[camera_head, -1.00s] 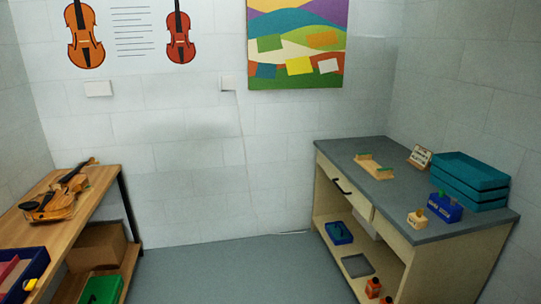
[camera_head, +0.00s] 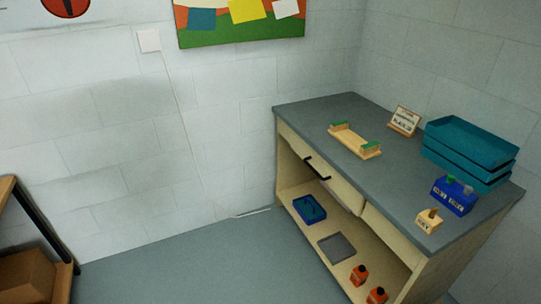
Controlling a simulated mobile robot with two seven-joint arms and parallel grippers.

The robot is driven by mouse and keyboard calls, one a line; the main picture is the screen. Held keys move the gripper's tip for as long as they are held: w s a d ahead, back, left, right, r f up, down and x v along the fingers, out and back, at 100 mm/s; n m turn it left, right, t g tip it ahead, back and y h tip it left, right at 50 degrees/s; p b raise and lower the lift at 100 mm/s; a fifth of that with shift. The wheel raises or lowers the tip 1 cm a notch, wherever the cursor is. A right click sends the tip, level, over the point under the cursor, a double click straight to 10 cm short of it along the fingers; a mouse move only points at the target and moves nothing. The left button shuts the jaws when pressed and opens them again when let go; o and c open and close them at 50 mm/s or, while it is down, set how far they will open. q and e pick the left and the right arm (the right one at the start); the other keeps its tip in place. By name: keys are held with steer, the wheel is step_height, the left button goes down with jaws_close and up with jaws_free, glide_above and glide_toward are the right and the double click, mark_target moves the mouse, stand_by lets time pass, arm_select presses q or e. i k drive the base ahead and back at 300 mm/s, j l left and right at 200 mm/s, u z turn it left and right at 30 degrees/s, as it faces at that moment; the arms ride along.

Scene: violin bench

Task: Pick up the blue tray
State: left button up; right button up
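A blue tray (camera_head: 309,212) lies on the lower shelf of the grey-topped bench, at its left end, with something dark inside that is too small to make out. A stack of teal trays (camera_head: 470,143) stands on the right of the bench top. Neither of my grippers shows in this view.
The bench top (camera_head: 330,112) also holds a wooden cradle (camera_head: 355,141), a small sign (camera_head: 404,121), a blue block holder (camera_head: 453,195) and a small wooden block (camera_head: 429,220). A grey tray (camera_head: 337,248) and orange bottles (camera_head: 359,275) share the shelf. Floor (camera_head: 200,265) ahead is clear.

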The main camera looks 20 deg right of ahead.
mark_target(309, 209)
steer(key=i+z, duration=0.15)
steer(key=i, duration=0.55)
steer(key=i+j+z, duration=0.15)
steer(key=i, duration=0.5)
steer(key=i+j+z, duration=0.2)
steer(key=i+z, duration=0.25)
steer(key=i+j+z, duration=0.45)
steer(key=k+l, duration=0.1)
